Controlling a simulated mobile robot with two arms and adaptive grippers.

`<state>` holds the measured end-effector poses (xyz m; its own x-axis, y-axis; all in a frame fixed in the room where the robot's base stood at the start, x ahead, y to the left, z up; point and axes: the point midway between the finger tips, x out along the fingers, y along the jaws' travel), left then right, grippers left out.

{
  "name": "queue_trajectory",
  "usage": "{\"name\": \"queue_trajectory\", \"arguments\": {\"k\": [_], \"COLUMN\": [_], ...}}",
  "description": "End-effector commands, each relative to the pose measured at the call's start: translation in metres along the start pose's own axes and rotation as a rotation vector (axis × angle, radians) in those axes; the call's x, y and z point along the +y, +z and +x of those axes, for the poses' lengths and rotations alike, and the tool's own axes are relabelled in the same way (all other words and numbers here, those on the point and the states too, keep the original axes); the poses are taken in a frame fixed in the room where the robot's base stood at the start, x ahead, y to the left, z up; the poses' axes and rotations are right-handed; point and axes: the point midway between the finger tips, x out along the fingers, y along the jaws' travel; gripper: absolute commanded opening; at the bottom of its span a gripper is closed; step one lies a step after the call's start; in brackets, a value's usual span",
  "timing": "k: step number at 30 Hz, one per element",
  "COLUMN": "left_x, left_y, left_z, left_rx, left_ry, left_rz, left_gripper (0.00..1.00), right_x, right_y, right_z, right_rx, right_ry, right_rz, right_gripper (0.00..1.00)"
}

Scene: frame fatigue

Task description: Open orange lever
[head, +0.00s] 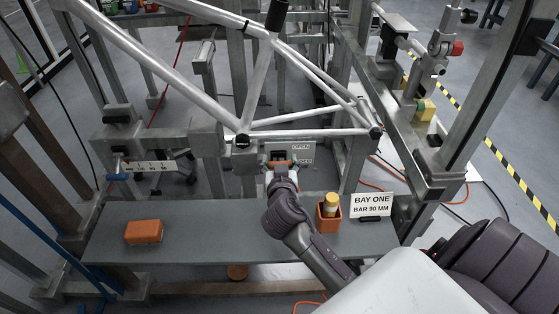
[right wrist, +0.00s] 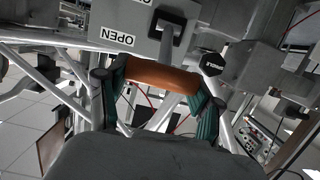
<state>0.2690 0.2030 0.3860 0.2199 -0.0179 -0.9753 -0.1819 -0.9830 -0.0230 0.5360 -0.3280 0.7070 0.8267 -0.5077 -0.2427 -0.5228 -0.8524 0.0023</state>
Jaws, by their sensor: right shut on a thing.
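The orange lever (right wrist: 160,76) lies across the right wrist view, between the green-padded fingers of my right gripper (right wrist: 158,86). The fingers are shut on its orange grip. A grey stem (right wrist: 172,42) shows behind the grip, in front of a grey box with an OPEN label (right wrist: 115,36). In the head view my right gripper (head: 280,170) is at the lever, below the bike frame's lower joint and above the back edge of the grey shelf. There the gripper mostly hides the lever, and the OPEN plate (head: 302,148) shows just behind. My left gripper is not in view.
The silver bike frame (head: 310,133) spans just above my gripper. The grey shelf (head: 200,220) carries an orange block (head: 143,231), an orange cup (head: 328,219) with a yellow cylinder, and a BAY ONE sign (head: 371,204). Metal posts stand on both sides.

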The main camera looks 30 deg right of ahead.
Motion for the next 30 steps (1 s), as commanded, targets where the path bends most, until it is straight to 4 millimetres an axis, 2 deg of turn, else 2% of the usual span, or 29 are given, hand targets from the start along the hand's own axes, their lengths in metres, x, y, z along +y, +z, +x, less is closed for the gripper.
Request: {"name": "queue_trajectory", "arguments": {"k": [4, 5, 9, 18, 22, 26, 30], "left_x": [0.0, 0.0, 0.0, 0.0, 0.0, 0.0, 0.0], "left_y": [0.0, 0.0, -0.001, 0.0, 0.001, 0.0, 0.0], "left_z": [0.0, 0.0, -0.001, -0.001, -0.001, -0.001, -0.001], "left_rx": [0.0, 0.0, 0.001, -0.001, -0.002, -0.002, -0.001], "left_ry": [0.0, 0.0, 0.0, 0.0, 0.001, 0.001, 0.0], "left_rz": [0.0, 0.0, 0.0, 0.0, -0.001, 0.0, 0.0], "left_gripper": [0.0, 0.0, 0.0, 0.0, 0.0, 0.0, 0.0], "right_x": [0.001, 0.001, 0.0, 0.0, -0.001, -0.001, 0.0], "right_y": [-0.001, -0.001, -0.001, -0.001, 0.0, 0.001, 0.001], "right_z": [0.0, 0.0, 0.0, 0.0, -0.007, -0.028, -0.059], "right_rx": [0.002, 0.002, 0.002, 0.002, 0.0, -0.001, -0.002], "right_ry": [0.001, 0.001, 0.001, 0.0, -0.001, -0.002, 0.0], "right_rz": [0.003, 0.003, 0.002, 0.002, 0.002, 0.005, 0.005], "right_gripper": [0.03, 0.69, 0.92, 0.92, 0.92, 0.92, 0.92]}}
